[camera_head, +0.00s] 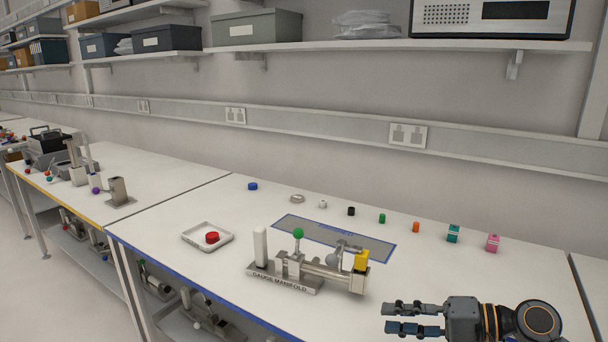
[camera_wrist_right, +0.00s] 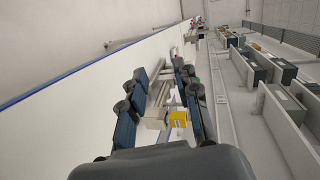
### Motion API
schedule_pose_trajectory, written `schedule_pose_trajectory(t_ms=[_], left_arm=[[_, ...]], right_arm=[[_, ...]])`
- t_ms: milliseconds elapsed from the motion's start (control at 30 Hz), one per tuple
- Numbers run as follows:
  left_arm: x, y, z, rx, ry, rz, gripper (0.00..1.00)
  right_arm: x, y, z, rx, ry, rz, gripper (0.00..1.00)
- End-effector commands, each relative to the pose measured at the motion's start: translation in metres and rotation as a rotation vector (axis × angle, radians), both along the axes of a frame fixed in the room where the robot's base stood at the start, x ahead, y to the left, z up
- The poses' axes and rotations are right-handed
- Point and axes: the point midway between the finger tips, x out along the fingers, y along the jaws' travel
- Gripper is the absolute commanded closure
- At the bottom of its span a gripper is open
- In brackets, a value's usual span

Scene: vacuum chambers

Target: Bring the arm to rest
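My right gripper (camera_head: 390,318) is in the lower right of the head view, above the bench's front part, with its fingers pointing left. Its fingers are apart and nothing is between them. In the right wrist view the open fingers (camera_wrist_right: 161,78) frame part of the metal gauge manifold, with its yellow block (camera_wrist_right: 178,119) beyond them. The gauge manifold (camera_head: 285,284) stands on the bench left of my gripper, apart from it. It carries a green ball, a white upright piece and a yellow block (camera_head: 361,261). My left gripper is not in view.
A white tray (camera_head: 190,237) holds a red cap (camera_head: 212,237). A blue-edged mat (camera_head: 330,237) lies behind the manifold. Small coloured parts, including a pink block (camera_head: 492,243), stand in a row along the back. A shelf (camera_head: 400,46) runs above. Bench room right of the manifold is clear.

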Motion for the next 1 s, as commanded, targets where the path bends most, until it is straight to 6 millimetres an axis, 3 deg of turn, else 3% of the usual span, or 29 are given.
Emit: schedule_pose_trajectory(t_ms=[367,467,600,700,800,1000], left_arm=[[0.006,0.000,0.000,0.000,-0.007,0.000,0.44],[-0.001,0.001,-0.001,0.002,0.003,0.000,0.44],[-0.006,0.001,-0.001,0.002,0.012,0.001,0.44],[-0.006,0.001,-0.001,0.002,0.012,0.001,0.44],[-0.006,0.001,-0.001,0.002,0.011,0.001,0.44],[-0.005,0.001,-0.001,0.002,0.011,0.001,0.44]], right_arm=[[-0.046,0.031,-0.089,-0.250,-0.062,0.069,0.69],[-0.067,0.039,-0.120,-0.354,-0.090,0.097,0.69],[-0.110,0.048,-0.171,-0.547,-0.140,0.146,0.69],[-0.146,0.046,-0.204,-0.721,-0.174,0.175,0.69],[-0.176,0.036,-0.223,-0.875,-0.189,0.195,0.69],[-0.218,0.012,-0.237,-1.087,-0.176,0.211,0.69]])
